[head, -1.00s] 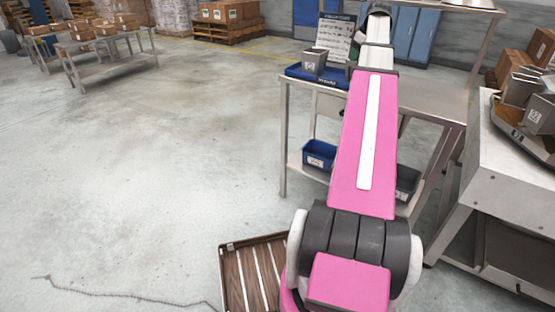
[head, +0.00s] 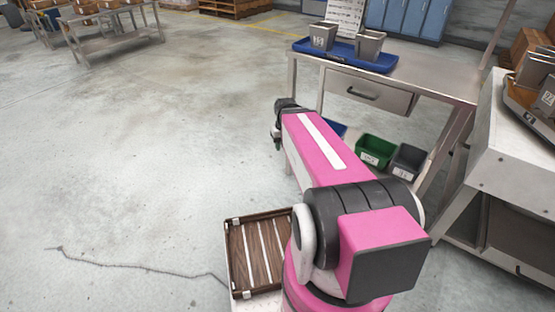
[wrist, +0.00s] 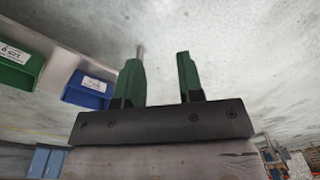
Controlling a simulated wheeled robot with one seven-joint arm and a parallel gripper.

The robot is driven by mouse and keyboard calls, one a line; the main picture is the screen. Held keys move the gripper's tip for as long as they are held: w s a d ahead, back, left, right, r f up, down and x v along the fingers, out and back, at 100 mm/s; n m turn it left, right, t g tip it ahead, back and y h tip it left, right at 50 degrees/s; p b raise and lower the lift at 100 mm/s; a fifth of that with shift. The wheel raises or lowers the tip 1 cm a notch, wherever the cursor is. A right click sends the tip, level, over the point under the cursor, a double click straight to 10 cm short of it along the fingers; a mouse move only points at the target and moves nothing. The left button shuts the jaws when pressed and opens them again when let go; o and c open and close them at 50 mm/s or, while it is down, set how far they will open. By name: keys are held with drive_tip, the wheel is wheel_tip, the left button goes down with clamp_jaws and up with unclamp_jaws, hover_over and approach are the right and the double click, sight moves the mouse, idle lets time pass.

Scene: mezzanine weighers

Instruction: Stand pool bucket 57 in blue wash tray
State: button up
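The blue wash tray (head: 305,46) lies on the steel table. Two grey tapered buckets stand upright in it, apart from each other. The left bucket (head: 322,36) bears a pale number label too small to read surely. The right bucket (head: 369,45) shows no readable number, so I cannot tell which is bucket 57. My gripper (head: 276,140) is low, in front and to the left of the table, away from both buckets. In the wrist view its green fingers (wrist: 159,80) are apart with nothing between them.
Blue, green (head: 374,151) and grey (head: 408,161) bins sit on the table's lower shelf, near my arm. A scale (head: 530,105) with more buckets is at right. A slatted wooden tray (head: 256,254) is beside my base.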

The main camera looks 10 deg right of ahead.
drive_tip(key=s+a+f, duration=0.3)
drive_tip(key=s, duration=0.1)
drive_tip(key=shift+s+a+m, duration=0.15)
drive_tip(key=shift+s+m, duration=0.05)
drive_tip(key=shift+m, duration=0.1)
drive_tip(key=shift+f, duration=0.1)
idle(0.8)
